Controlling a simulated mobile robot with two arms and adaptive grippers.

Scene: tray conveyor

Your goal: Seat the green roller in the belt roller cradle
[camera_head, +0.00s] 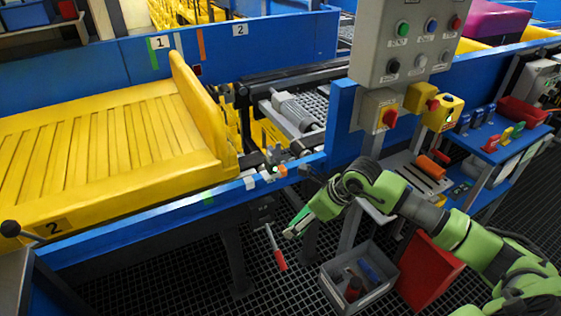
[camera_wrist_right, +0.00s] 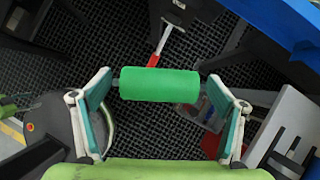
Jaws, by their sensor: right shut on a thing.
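The green roller (camera_wrist_right: 160,85) lies crosswise between the fingertips of my right gripper (camera_wrist_right: 158,88) in the right wrist view. The fingers are shut on its two ends, where short dark pins show. In the head view my right gripper (camera_head: 300,222) is out over the floor, in front of and below the blue conveyor rail; the roller is hard to tell from the green fingers there. Small fittings (camera_head: 274,167) stand on the rail by the end of the yellow tray; I cannot tell whether the belt roller cradle is among them. My left gripper is not in view.
A yellow slatted tray (camera_head: 95,140) fills the left conveyor. A grey control box (camera_head: 405,45) stands on a post right of the rail. A grey bin (camera_head: 372,303) of tools and a red bin (camera_head: 428,270) sit below my arm. A red-handled tool (camera_head: 277,255) hangs under the rail.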

